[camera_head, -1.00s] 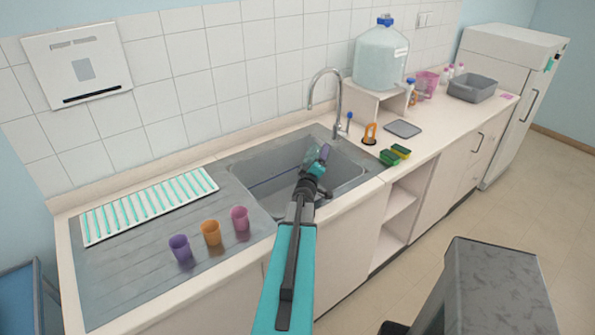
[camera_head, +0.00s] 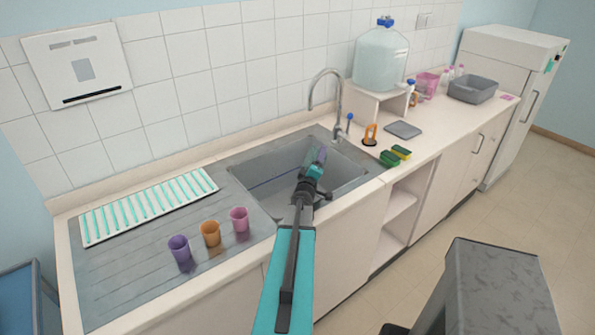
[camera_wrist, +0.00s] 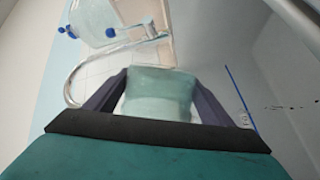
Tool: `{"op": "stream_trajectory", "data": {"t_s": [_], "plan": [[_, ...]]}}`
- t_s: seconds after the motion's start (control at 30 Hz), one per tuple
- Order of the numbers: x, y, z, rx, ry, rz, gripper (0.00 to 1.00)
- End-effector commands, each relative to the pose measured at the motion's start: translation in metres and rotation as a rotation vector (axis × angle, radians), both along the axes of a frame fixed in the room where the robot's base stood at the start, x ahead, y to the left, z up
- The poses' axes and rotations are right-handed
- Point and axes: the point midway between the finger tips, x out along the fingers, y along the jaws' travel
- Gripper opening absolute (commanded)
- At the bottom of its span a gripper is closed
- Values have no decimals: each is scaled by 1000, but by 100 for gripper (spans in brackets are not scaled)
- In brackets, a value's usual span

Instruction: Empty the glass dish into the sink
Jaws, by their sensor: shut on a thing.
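My gripper (camera_head: 322,154) is over the sink (camera_head: 250,187), and its arm reaches across the sink's front edge. In the wrist view, my gripper (camera_wrist: 160,88) has its two dark fingers on either side of the glass dish (camera_wrist: 160,95), shut on it. The dish looks clear with a pale green tint. Whether it holds liquid cannot be told. The dish is not clearly visible in the head view. The wrist picture is strongly rolled, with the tap at the left and the grey sink interior at the right.
The tap (camera_head: 313,90) arches over the back of the sink. Purple (camera_head: 179,248), orange (camera_head: 210,233) and pink (camera_head: 240,219) cups stand on the drainboard before a striped white rack (camera_head: 150,238). A large water bottle (camera_head: 380,60) stands behind.

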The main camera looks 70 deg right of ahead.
Motion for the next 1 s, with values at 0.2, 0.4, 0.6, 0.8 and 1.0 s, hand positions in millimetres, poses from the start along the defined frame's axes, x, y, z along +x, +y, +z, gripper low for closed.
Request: {"op": "stream_trajectory", "data": {"t_s": [0.2,0.4,0.6,0.8,1.0], "plan": [[1,0,2,-8,25,-1,46],[1,0,3,-15,50,0,46],[2,1,5,-20,72,0,46],[3,1,6,-26,95,-1,46],[5,1,8,-32,118,-1,46]]}}
